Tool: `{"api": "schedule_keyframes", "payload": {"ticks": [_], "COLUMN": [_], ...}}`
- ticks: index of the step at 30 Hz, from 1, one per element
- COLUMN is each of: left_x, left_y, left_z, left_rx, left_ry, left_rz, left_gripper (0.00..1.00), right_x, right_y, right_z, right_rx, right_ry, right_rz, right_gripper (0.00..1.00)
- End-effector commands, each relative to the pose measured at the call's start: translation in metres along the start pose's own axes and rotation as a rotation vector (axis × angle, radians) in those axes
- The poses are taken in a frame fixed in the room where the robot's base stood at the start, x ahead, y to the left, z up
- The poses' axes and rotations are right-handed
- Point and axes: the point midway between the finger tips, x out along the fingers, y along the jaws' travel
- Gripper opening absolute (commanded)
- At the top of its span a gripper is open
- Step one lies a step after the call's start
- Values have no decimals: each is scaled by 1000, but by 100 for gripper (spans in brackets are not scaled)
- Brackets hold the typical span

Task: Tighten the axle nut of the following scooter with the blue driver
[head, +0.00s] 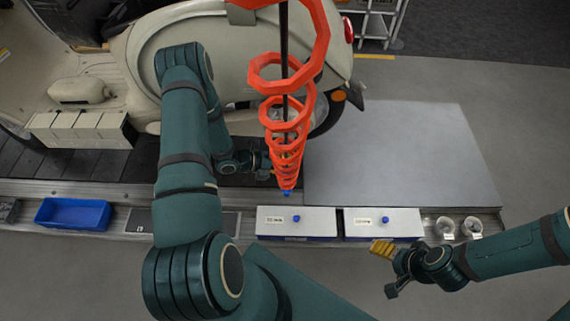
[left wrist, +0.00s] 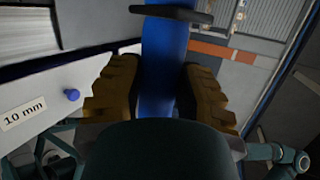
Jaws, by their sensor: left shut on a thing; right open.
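A cream scooter (head: 220,50) stands on the slat conveyor at the upper left, its rear wheel (head: 330,115) partly behind the orange coiled hose. The axle nut cannot be made out. My left gripper (head: 264,167) is low beside the scooter's rear, partly covered by the hose. In the left wrist view its yellow fingers are shut on the blue driver (left wrist: 161,65), whose blue body stands between them. In the head view only a small blue bit of the driver (head: 287,193) shows below the hose. My right gripper (head: 386,270) is open and empty at the lower right.
The orange hose (head: 318,35) hangs from above. White drawers (head: 270,230) with blue knobs line the front ledge; one reads "10 mm" (left wrist: 22,113). A blue bin (head: 73,214) is left, clear cups (head: 445,228) right. The grey plate (head: 390,150) is bare.

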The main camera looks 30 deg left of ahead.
Motion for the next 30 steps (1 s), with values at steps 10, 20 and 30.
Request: {"api": "schedule_keyframes", "payload": {"ticks": [10,20,30], "left_x": [0,1,1], "left_y": [0,0,1], "left_z": [3,4,4], "left_rx": [2,3,2], "left_ry": [-1,-1,-2], "left_rz": [0,0,0], "left_gripper": [0,0,0], "right_x": [1,2,6], "right_y": [0,1,2], "right_z": [0,0,0], "right_rx": [0,0,0], "right_ry": [0,0,0], "right_rz": [0,0,0], "right_gripper": [78,78,78]}}
